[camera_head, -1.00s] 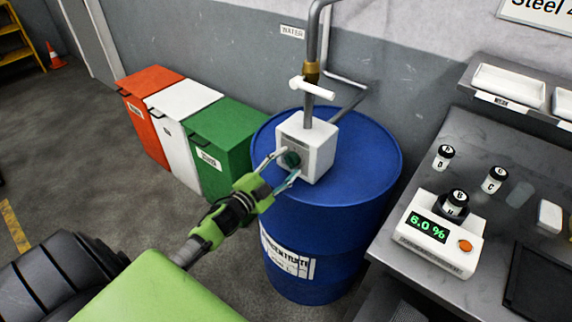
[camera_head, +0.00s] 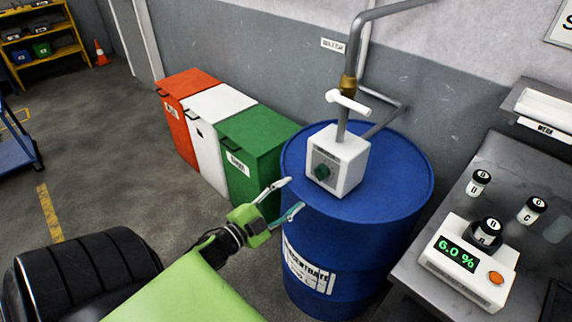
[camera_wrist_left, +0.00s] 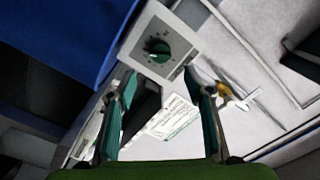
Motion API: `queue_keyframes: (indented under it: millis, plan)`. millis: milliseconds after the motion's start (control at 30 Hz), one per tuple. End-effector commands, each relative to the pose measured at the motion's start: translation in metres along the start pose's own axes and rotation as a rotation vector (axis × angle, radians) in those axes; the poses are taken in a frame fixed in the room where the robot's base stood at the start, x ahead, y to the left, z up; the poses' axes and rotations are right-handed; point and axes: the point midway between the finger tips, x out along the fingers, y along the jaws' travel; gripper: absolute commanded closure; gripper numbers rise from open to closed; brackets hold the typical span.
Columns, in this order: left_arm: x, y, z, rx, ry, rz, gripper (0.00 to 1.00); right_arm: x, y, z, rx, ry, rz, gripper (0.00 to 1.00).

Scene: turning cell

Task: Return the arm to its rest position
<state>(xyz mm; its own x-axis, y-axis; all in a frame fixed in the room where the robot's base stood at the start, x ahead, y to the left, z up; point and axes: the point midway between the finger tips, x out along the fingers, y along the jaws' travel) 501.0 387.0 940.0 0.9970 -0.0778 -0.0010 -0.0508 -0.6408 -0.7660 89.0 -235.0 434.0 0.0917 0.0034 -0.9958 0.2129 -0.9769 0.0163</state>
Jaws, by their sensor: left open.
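My left gripper (camera_head: 283,199) is open and empty. In the head view it is in front of the blue drum (camera_head: 357,238), to the left of and below the white dosing box (camera_head: 337,162) with its green knob (camera_head: 322,171). The fingers appear apart from the knob. In the left wrist view the open gripper (camera_wrist_left: 163,110) has the box (camera_wrist_left: 150,40) and knob (camera_wrist_left: 158,51) beyond its fingertips. My left arm comes in from the lower left. My right gripper is not in view.
Red (camera_head: 185,117), white (camera_head: 216,135) and green (camera_head: 257,156) bins stand left of the drum. At right, a bench (camera_head: 493,185) holds a meter (camera_head: 467,259) reading 6.0 % and small labelled bottles. A pipe (camera_head: 362,32) rises above the drum.

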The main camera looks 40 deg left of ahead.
Motion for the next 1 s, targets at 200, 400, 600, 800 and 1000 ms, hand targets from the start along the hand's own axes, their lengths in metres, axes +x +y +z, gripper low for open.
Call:
queue_keyframes:
  millis: [200, 400, 600, 800, 1000]
  plan:
    - [-0.01, 0.0, 0.0, 0.0, 0.0, 0.0, 0.53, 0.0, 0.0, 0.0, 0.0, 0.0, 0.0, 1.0]
    - [-0.01, 0.0, 0.0, 0.0, 0.0, 0.0, 0.53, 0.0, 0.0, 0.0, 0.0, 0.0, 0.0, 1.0]
    - [-0.01, 0.0, 0.0, 0.0, 0.0, 0.0, 0.53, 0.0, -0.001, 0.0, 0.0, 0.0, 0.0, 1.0]
    - [-0.011, 0.007, 0.008, -0.014, -0.02, 0.008, 0.53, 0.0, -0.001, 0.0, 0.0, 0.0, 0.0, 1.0]
    - [-0.028, 0.078, 0.075, -0.143, -0.205, 0.082, 0.53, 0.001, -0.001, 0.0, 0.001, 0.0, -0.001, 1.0]
